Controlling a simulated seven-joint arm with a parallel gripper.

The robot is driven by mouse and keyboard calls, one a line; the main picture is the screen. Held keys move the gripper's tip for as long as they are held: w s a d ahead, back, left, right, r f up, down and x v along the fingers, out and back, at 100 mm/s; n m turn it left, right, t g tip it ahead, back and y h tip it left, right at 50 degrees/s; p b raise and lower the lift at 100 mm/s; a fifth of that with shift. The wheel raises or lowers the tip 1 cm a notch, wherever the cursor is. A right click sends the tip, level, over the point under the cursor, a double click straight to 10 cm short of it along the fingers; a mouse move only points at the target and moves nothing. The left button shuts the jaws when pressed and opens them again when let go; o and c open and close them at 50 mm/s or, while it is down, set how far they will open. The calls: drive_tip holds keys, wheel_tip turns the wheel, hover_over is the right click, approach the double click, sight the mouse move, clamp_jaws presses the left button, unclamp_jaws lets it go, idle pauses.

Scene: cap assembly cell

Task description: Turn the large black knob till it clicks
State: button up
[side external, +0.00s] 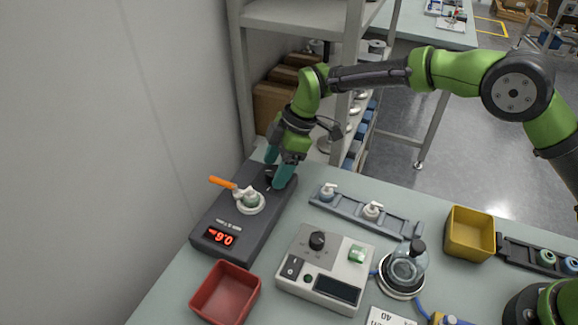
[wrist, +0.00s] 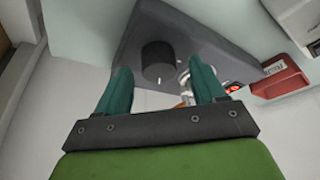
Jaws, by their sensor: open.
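The large black knob (side external: 271,181) stands on the far end of a dark grey device (side external: 226,215) in the side view, partly hidden by my gripper. In the wrist view the knob (wrist: 158,58) is a dark round cylinder on the grey top, with a small white mark beside it. My gripper (side external: 278,167) is open, with teal fingers pointing down at that end of the device. In the wrist view the knob appears between and just past the fingertips (wrist: 161,74); I see no finger touching it.
On the same device are a white round seat with a small capped bottle (side external: 250,198), an orange-handled tool (side external: 222,183) and a red display (side external: 221,237). A control box (side external: 325,270) has a smaller black knob (side external: 317,240). A red bin (side external: 225,292) stands in front.

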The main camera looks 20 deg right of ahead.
drive_tip(key=shift+f, duration=0.1)
drive_tip(key=shift+c, duration=0.4)
drive_tip(key=c, duration=1)
drive_tip(key=shift+m, duration=0.3)
drive_tip(key=m+t, duration=0.1)
drive_tip(key=m, duration=0.2)
drive_tip(key=m+t+h, duration=0.1)
drive_tip(key=m, duration=0.2)
drive_tip(key=shift+s+a, duration=0.15)
drive_tip(key=shift+s, duration=0.05)
drive_tip(key=m+h, duration=0.1)
drive_tip(key=m, duration=0.1)
drive_tip(key=m+t, duration=0.1)
drive_tip(key=m, duration=0.2)
drive_tip(key=shift+m+t+h, duration=0.3)
drive_tip(key=shift+h, duration=0.1)
drive_tip(key=o, duration=1.1)
